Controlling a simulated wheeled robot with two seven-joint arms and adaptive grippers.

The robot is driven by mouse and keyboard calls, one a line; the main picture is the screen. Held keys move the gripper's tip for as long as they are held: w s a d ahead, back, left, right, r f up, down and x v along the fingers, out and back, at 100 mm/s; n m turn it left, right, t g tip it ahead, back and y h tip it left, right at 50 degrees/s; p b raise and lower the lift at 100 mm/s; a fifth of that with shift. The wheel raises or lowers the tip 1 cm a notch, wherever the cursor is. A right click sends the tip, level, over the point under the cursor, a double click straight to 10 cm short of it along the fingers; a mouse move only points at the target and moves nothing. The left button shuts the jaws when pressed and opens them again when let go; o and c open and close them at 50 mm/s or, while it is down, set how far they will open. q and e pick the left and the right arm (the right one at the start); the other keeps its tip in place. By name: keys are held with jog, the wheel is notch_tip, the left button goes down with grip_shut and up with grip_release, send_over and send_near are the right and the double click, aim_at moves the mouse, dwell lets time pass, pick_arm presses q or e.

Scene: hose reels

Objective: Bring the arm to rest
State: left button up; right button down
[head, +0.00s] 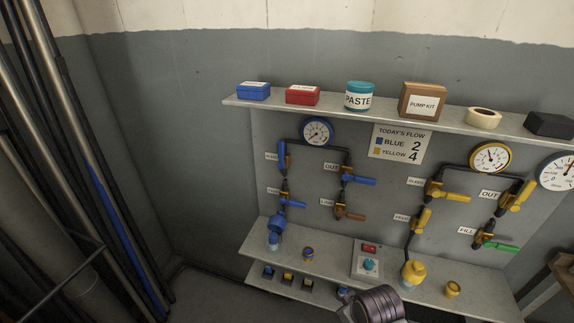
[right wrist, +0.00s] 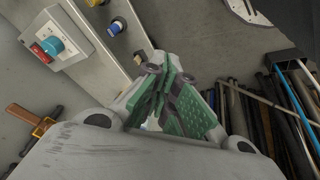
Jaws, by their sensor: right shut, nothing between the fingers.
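My right gripper (right wrist: 168,72) fills the middle of the right wrist view. Its green-padded fingers are together with nothing between them. It is apart from the shelf, over the grey floor in that view. The dark ribbed cylinder at the bottom of the head view looks like part of my arm; the right fingers cannot be made out there. My left gripper is not in view.
A panel (head: 390,222) carries gauges and several blue, yellow, brown and green valve handles. A lower shelf (head: 325,272) holds a control box (head: 367,260), also in the right wrist view (right wrist: 68,22). Pipes (head: 75,150) lean at the left. The top shelf (head: 380,107) holds boxes.

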jog(key=s+d+r+m, duration=0.2)
jog(key=s+d+m, duration=0.2)
jog(key=s+d, duration=0.2)
notch_tip(320, 180, down, 33)
jog(key=s+g, duration=0.2)
jog(key=s+d+f, duration=0.2)
jog(key=s+f, duration=0.8)
jog(key=s, duration=0.1)
jog(key=s+d+f, duration=0.2)
jog(key=s+f, duration=0.8)
jog(key=s, duration=0.1)
jog(key=shift+s+g+h, duration=0.25)
jog(key=shift+g+h, duration=0.15)
dwell(1.7)
